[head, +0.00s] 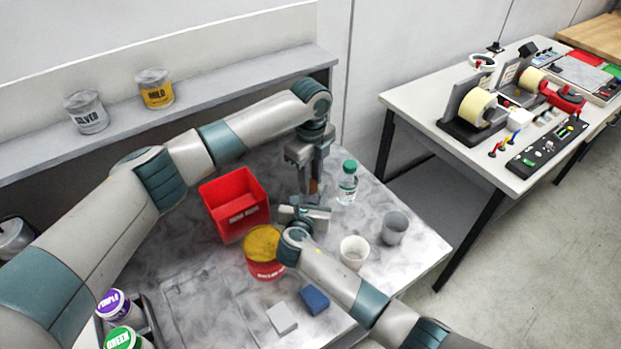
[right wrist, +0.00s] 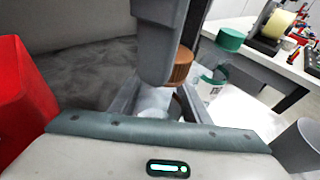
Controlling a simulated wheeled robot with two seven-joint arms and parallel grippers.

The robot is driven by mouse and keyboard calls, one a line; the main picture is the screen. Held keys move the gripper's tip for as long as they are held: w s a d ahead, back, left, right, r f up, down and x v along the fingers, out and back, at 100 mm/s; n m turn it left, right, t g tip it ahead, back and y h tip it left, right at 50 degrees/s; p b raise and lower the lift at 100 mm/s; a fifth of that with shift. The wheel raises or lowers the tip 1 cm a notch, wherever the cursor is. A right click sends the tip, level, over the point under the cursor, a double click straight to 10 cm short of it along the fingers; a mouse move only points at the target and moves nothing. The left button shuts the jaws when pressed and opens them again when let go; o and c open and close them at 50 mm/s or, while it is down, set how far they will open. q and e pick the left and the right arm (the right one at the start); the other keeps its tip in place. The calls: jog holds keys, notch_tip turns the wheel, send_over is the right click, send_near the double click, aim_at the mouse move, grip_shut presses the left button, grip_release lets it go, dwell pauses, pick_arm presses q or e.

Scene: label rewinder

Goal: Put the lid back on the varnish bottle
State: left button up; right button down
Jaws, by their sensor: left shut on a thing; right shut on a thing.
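My left gripper (head: 309,184) points straight down over the table, shut on a brown ribbed lid (head: 314,187). The lid also shows in the right wrist view (right wrist: 180,66), at the left gripper's tip. My right gripper (head: 304,214) lies low and level just below it. In the right wrist view its jaws are shut on a pale, clear bottle (right wrist: 153,102), likely the varnish bottle, mostly hidden by the fingers and the left gripper. The lid is above and slightly right of the bottle in that view; I cannot tell whether they touch.
A green-capped clear bottle (head: 347,184) stands close right of the grippers. A red bin (head: 232,203) is left, and a yellow-topped red can (head: 263,252) is in front. A white cup (head: 354,252), grey cup (head: 394,228), blue block (head: 314,300) and grey block (head: 282,318) are nearby.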

pick_arm(q)
jog(key=o, duration=1.2)
jog(key=shift+o, duration=0.2)
jog(key=shift+r, duration=0.1)
notch_tip(320, 180, up, 12)
pick_arm(e)
jog(key=c, duration=0.9)
grip_release()
pick_arm(q)
notch_tip(320, 180, down, 4)
jog(key=b, duration=0.4)
jog(key=shift+f, duration=0.2)
pick_arm(e)
jog(key=v, duration=1.7)
jog(key=shift+s, duration=0.15)
